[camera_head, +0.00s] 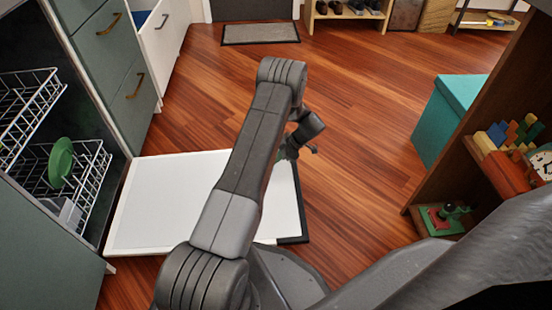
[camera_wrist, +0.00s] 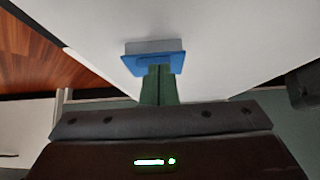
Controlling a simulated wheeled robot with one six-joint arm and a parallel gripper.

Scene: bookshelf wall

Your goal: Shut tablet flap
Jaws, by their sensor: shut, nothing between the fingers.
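The dishwasher door (camera_head: 150,195) lies open and flat, its white inner face up. In the wrist view, a blue flap (camera_wrist: 170,62) with a grey part (camera_wrist: 152,46) behind it stands out from the white inner face of the door (camera_wrist: 230,40). My gripper (camera_wrist: 158,68) has its green fingers together and empty, with the tips overlapping the lower edge of the blue flap. I cannot tell whether they touch it. In the head view, my gripper (camera_head: 290,153) is partly hidden by my arm near the door's right edge. The flap does not show there.
Wire dish racks (camera_head: 85,175) stand inside the dishwasher at left, one holding a green plate (camera_head: 60,160). A white drawer (camera_head: 162,45) is pulled out beyond it. A bookshelf (camera_head: 440,190) and a teal box (camera_head: 450,110) stand at right. Wooden floor (camera_head: 350,130) between is clear.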

